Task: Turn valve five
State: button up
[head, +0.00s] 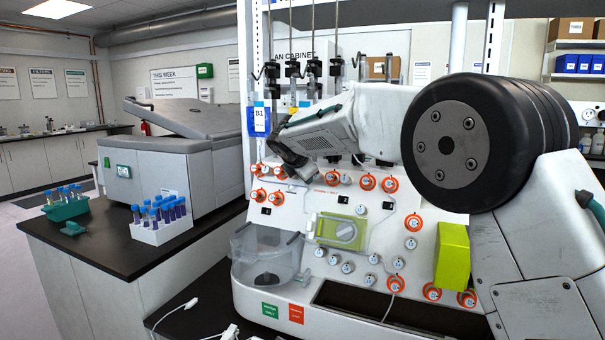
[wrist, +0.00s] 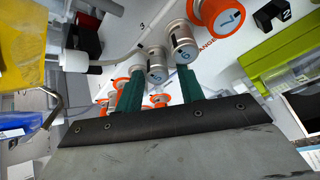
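The white cell processor (head: 385,225) carries several numbered valve knobs, some with orange collars. In the wrist view, my gripper (wrist: 160,72) has its two green fingers apart. A silver knob (wrist: 157,68) lies between the fingertips in the picture; contact is not clear. A second silver knob (wrist: 182,48) is just beyond the right fingertip. The digits are tilted and small, so I cannot tell surely which knob is valve five. An orange-collared knob (wrist: 224,17) is further up right. In the head view my wrist hides part of the upper panel and the fingers are hard to see.
A green block (head: 452,256) and a green-framed pump (head: 342,231) are on the panel. A clear bin (head: 266,256) is at its left. A white tube rack (head: 160,228) stands on the dark bench left. Tubing (wrist: 108,64) runs close to the fingers.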

jog(key=shift+r, duration=0.2)
jog(key=s+r+m+t, duration=0.1)
jog(key=s+m+t, duration=0.55)
jog(key=m, duration=0.95)
jog(key=s+d+m+g+h, duration=0.1)
jog(key=s+d+m+g, duration=0.1)
jog(key=s+d, duration=0.3)
jog(key=s+d+r+m+g+h, duration=0.1)
jog(key=s+d, duration=0.4)
jog(key=d, duration=0.6)
jog(key=s+d+m+g+h, duration=0.3)
jog(key=s+d+g, duration=0.1)
jog(key=d, duration=0.4)
jog(key=shift+s+d+r, duration=0.25)
jog(key=shift+s+d, duration=0.15)
jog(key=shift+s, duration=0.2)
